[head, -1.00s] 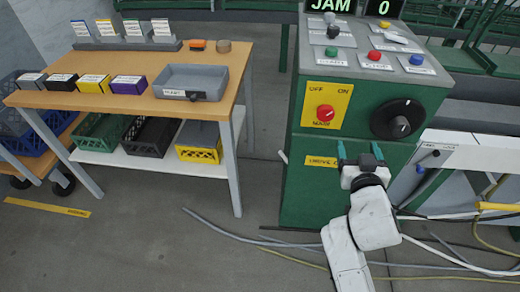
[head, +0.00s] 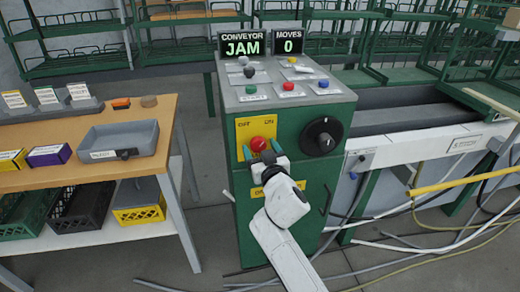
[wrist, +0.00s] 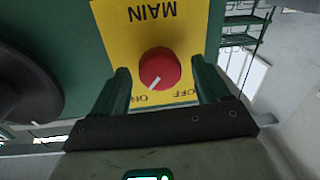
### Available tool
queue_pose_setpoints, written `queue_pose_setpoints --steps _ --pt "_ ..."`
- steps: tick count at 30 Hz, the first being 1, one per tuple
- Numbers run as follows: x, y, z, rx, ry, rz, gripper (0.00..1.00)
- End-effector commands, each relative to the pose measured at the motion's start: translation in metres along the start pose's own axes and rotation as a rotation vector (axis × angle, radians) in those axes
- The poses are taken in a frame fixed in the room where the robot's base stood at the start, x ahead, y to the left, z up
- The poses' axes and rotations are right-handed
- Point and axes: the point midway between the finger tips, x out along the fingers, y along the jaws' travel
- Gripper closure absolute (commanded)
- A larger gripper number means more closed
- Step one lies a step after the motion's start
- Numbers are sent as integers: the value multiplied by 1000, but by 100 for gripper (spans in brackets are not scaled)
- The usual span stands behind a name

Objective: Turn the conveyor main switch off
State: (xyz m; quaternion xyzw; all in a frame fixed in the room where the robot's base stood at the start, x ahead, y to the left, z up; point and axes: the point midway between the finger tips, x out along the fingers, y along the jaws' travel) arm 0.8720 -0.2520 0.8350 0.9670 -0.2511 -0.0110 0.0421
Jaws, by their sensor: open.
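The conveyor main switch is a round red knob (head: 258,144) on a yellow plate (head: 243,131) marked OFF and ON, on the front of a green cabinet. In the wrist view the knob (wrist: 160,69) appears upside down with its plate (wrist: 112,14), and its white mark points toward ON. My gripper (head: 261,150) is open in front of the plate. In the wrist view its green fingers (wrist: 160,75) stand on either side of the knob, with visible gaps; I cannot tell how far they reach along it.
A black dial (head: 321,136) sits right of the plate. Buttons and a JAM display (head: 244,45) top the green cabinet (head: 215,200). A wooden table (head: 165,125) with a grey tray (head: 120,148) stands left. Cables (head: 440,222) lie at the right.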

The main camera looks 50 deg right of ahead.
Motion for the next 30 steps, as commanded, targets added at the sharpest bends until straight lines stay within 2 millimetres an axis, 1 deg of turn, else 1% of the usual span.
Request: queue_pose_setpoints --steps 3,11,27,28,30 --pt "4 0 0 0 0 0 25" --pt "5 0 0 0 0 0 26" --pt "4 0 0 0 0 0 77" --pt "4 0 0 0 0 0 80" --pt "4 0 0 0 0 0 80"
